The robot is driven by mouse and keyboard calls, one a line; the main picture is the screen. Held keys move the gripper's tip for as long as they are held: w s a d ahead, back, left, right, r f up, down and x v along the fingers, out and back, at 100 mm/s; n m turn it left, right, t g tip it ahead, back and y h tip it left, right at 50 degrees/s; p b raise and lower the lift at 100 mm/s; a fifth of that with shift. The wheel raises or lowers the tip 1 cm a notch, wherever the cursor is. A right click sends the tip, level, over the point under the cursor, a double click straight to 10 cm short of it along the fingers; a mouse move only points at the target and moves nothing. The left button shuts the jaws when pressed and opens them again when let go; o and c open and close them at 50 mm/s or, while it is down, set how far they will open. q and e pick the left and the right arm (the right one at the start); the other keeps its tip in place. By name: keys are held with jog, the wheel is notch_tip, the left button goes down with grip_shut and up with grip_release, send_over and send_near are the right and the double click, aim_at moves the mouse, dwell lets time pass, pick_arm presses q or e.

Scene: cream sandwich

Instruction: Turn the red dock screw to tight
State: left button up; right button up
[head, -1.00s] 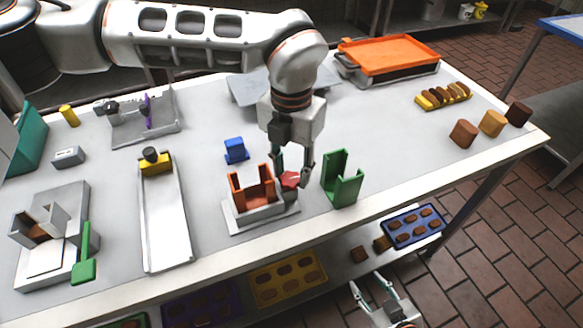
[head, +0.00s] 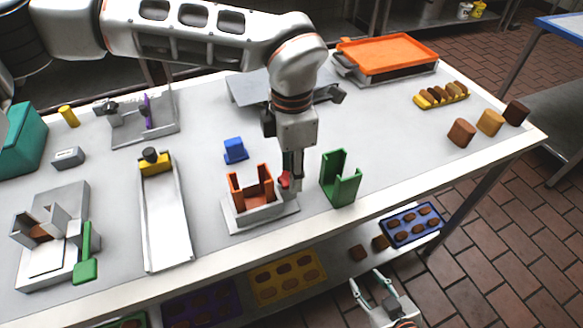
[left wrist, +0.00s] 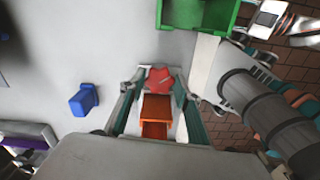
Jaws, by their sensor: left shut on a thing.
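The red dock screw (head: 284,180) stands at the right end of the grey dock (head: 258,219), beside the orange holder (head: 238,199). My left gripper (head: 290,184) points straight down over the screw and is shut on it, hiding part of it in the head view. In the left wrist view the star-shaped red screw (left wrist: 158,79) sits between the two fingers, with the orange holder (left wrist: 156,112) beside it. My right gripper (head: 367,282) is open and empty, low in front of the table.
A green holder (head: 341,181) stands close to the right of the dock. A blue block (head: 235,151) lies behind it, and a white chute (head: 167,220) is to the left. An orange tray (head: 388,53) is at the back. The lower shelf holds trays of brown pieces.

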pick_arm(q)
jog(key=m, duration=0.6)
jog(key=shift+s+p, duration=0.15)
jog(key=shift+p, duration=0.15)
dwell(0.4)
jog(key=o, duration=1.1)
notch_tip(320, 180, up, 12)
